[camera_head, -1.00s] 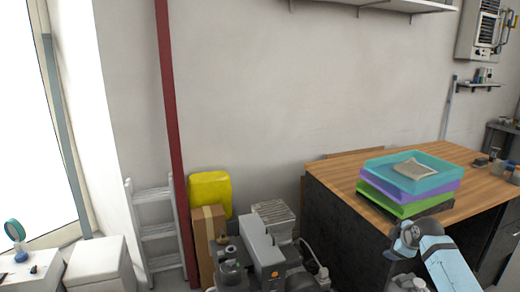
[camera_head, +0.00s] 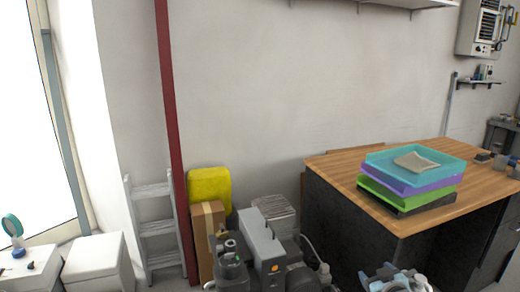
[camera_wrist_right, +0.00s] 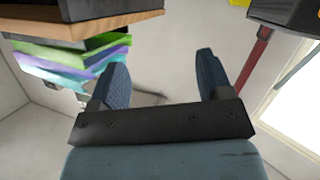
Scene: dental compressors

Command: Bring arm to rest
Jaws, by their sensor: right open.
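My right gripper (camera_wrist_right: 163,72) is open in the right wrist view, with two blue-padded fingers spread apart and nothing between them. My left gripper is in neither view.
Stacked teal, purple, green and black trays (camera_head: 430,178) sit on the table, with a paper packet (camera_head: 415,161) in the top one. Compressor equipment (camera_head: 262,245) stands left of the table. A ladder (camera_head: 152,230) and a yellow container (camera_head: 209,188) are by the wall.

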